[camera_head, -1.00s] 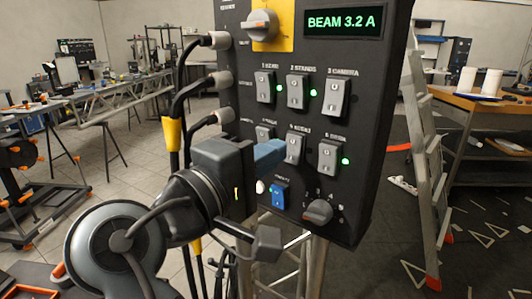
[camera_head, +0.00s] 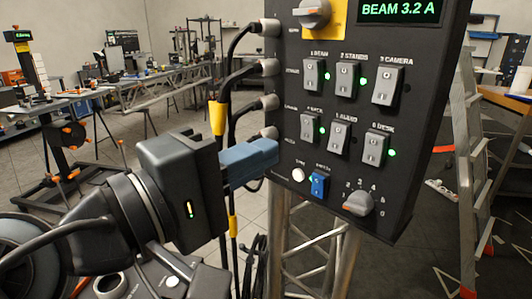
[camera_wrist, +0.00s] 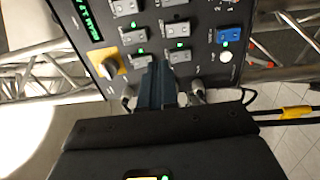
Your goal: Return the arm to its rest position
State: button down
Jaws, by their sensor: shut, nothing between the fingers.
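My gripper (camera_head: 268,154) is shut and empty, its blue fingers pressed together. In the head view its tips overlap the left edge of the black control panel (camera_head: 290,110), left of the lower switches. The gap to the panel is hard to judge. In the wrist view the blue fingers (camera_wrist: 157,85) point at the panel (camera_wrist: 205,45), over its edge near the cable plugs. The panel has two rows of grey rocker switches, a blue switch (camera_head: 320,184), a white button (camera_head: 298,174) and a grey knob (camera_head: 358,203). Several green lights glow. Its display reads BEAM 3.2 A.
Black cables with yellow sleeves (camera_head: 217,118) hang from plugs on the panel's left side, close behind my gripper. A metal truss (camera_head: 318,260) stands below the panel. A ladder (camera_head: 468,170) stands at the right. Tiled floor shows at the left, between benches.

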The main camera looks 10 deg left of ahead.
jog(key=w+d+f+n+y, duration=0.15)
jog(key=d+f, duration=0.25)
jog(key=f, duration=0.4)
jog(key=d+f+n+t+y, duration=0.1)
jog(key=d+f+n+y, duration=0.2)
jog(key=f, duration=0.4)
jog(key=w+d+f+y, duration=0.1)
jog(key=d+f+y, duration=0.2)
jog(key=d+f, duration=0.35)
jog(key=s+d+f+y, duration=0.35)
jog(key=s+f, duration=0.25)
jog(key=f, duration=0.3)
jog(key=s+d+f+m+g+y, duration=0.1)
jog(key=s+d+f+m, duration=0.15)
jog(key=s, duration=0.45)
jog(key=s+d+f+m+g+y, duration=0.1)
jog(key=s+d+m, duration=0.25)
jog(key=s, duration=0.35)
jog(key=s+d+r+m+h, duration=0.1)
jog(key=s+d+r+m, duration=0.1)
jog(key=s+r+m, duration=0.2)
jog(key=s+d+r+m+t, duration=0.1)
jog(key=s+d+r+m, duration=0.2)
jog(key=s, duration=0.7)
jog(key=shift+r+m+h, duration=0.4)
jog(key=shift+r+m, duration=0.15)
jog(key=shift+m, duration=0.5)
